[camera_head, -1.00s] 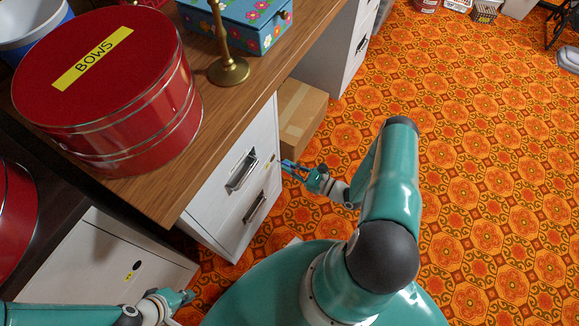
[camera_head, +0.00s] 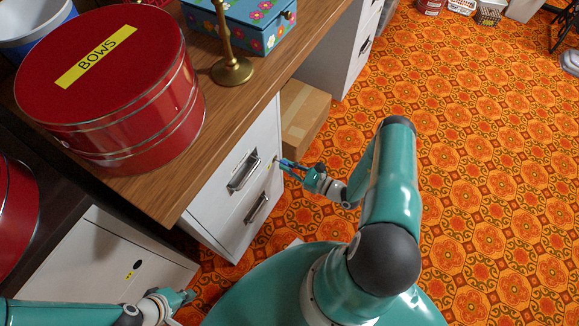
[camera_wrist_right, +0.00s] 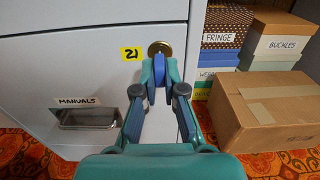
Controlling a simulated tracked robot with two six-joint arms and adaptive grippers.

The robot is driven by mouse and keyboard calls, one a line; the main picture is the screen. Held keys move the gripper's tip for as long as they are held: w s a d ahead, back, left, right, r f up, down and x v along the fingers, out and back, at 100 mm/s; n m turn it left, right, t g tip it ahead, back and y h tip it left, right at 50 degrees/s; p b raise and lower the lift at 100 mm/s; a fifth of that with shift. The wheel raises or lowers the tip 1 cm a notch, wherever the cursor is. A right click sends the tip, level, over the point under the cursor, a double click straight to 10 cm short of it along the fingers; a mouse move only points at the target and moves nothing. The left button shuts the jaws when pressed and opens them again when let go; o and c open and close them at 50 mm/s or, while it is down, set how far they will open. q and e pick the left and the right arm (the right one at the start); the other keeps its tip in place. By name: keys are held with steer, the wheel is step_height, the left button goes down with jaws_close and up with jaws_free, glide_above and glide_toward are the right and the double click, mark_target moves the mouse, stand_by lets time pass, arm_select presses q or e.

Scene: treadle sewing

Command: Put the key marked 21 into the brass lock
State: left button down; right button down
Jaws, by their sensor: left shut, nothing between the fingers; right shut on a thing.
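The brass lock (camera_wrist_right: 160,48) is a round plate high on the front of a white cabinet (camera_wrist_right: 60,65). A yellow tag reading 21 (camera_wrist_right: 129,54) is just left of it. My right gripper (camera_wrist_right: 159,84) is shut on a key with a blue head (camera_wrist_right: 159,68), directly in front of the lock. The key's shaft and any number on it are hidden, so I cannot tell whether its tip is inside the lock. In the head view my right gripper (camera_head: 284,164) is at the cabinet front. My left gripper (camera_head: 184,297) is shut and empty at the lower left.
A drawer handle (camera_wrist_right: 88,118) labelled MANUALS is below and left of the lock. A cardboard box (camera_wrist_right: 273,110) stands on the floor to the right, with labelled boxes behind it. A red BOWS tin (camera_head: 105,85) and a brass stand (camera_head: 231,70) are on the wooden top above.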

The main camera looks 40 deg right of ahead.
steer(key=shift+x, duration=0.85)
steer(key=c, duration=1.2)
jaws_free()
steer(key=v, duration=1.2)
steer(key=shift+a+r, duration=0.1)
